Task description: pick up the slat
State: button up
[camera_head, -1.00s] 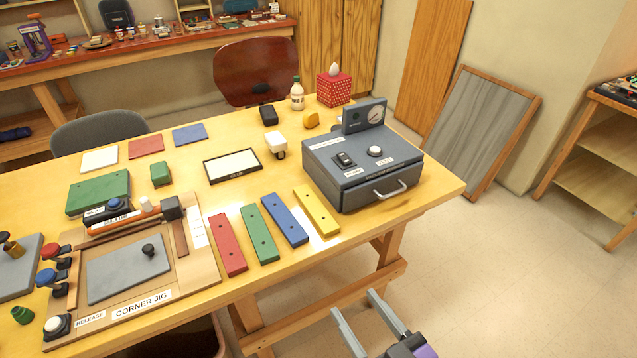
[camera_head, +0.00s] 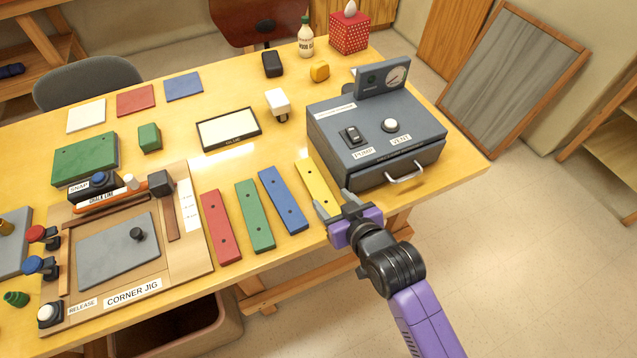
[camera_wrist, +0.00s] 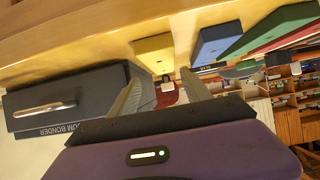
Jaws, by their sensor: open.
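Four coloured slats lie side by side on the table: red (camera_head: 221,228), green (camera_head: 255,217), blue (camera_head: 283,202) and yellow (camera_head: 313,178), each with small dark holes. My gripper (camera_head: 333,202) is open and empty at the near end of the yellow slat. Its fingers partly hide that end. In the wrist view the yellow slat (camera_wrist: 154,50) shows ahead of and between my open fingers (camera_wrist: 160,92), apart from them. The blue slat (camera_wrist: 214,44) and green slat (camera_wrist: 262,32) are to its right there.
The grey vacuum bonder (camera_head: 372,160) with a drawer handle stands close to the right of the yellow slat. The corner jig (camera_head: 185,255) is at the left. A framed panel (camera_head: 512,78) leans beyond the table. Floor at the lower right is clear.

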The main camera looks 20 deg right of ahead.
aim_at(317, 186)
jog(key=shift+a+p+x, duration=0.2)
jog(key=shift+p+x, duration=0.55)
jog(key=shift+x, duration=3.05)
jog(key=shift+w+r, duration=0.1)
jog(key=shift+r, duration=0.05)
jog(key=c, duration=1.2)
